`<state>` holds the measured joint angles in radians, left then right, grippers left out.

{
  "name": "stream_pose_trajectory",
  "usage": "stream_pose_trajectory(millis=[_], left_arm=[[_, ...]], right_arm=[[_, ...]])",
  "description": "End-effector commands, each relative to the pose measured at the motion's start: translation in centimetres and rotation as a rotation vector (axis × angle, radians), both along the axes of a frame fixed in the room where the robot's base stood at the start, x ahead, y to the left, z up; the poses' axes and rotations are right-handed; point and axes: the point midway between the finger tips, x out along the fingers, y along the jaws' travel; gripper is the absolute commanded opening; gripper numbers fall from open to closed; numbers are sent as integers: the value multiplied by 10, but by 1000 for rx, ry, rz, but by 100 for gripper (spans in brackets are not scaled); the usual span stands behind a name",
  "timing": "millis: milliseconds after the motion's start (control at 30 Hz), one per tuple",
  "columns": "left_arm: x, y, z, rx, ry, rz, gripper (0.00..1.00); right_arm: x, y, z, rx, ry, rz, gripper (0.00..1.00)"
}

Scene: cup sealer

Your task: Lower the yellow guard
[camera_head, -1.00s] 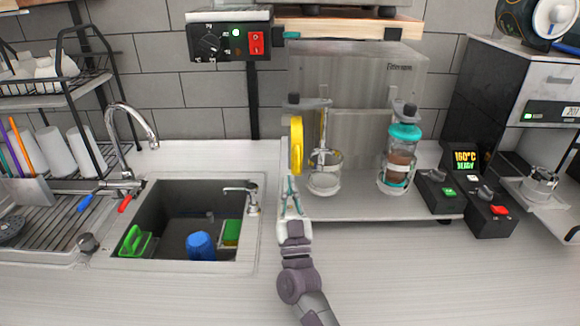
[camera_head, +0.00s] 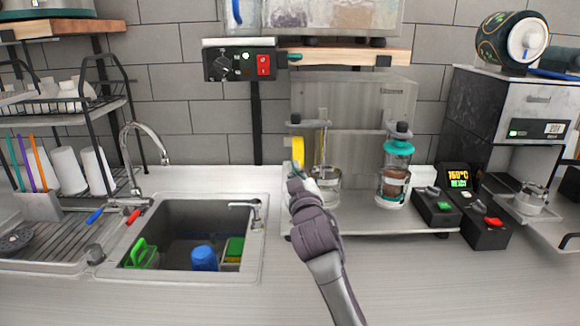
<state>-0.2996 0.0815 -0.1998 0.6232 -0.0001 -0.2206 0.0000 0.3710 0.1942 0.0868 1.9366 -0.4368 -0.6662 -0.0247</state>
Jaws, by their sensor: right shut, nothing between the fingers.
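The yellow guard (camera_head: 297,149) stands upright at the left post of the grey two-station machine (camera_head: 345,130). Its lower part is hidden behind my right gripper. My right gripper (camera_head: 296,172) is shut and empty, right at the guard's lower end. I cannot tell whether the fingers touch it. A clear cup (camera_head: 328,180) sits just right of the guard, partly hidden by my right arm. A teal-topped container with brown contents (camera_head: 394,182) stands at the right station. My left gripper is not in view.
A sink (camera_head: 180,275) with a faucet and a dish rack (camera_head: 85,105) lie to the left. Control boxes (camera_head: 437,206) and a coffee machine (camera_head: 545,100) stand to the right. A red-switch box (camera_head: 240,65) hangs above. The front counter is mostly clear.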

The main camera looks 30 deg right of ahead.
Motion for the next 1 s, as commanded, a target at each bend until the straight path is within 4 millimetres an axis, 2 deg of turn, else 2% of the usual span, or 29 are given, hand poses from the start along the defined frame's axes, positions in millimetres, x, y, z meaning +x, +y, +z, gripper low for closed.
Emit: stream_pose_trajectory(millis=[133, 433, 500, 633, 800, 1000], left_arm=[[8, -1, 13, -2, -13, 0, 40], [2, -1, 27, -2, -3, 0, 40], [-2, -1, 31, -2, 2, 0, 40], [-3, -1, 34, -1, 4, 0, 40], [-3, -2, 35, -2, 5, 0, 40], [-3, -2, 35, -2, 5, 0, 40]], right_arm=[[27, -11, 10, -1, 0, 0, 0], [79, -32, 18, -1, 1, 2, 0], [72, -36, 2, 0, 6, 4, 0], [66, -41, -12, 0, 3, 3, 0], [63, -44, -20, 0, 1, 4, 0], [63, -44, -21, -1, 0, 4, 0]])
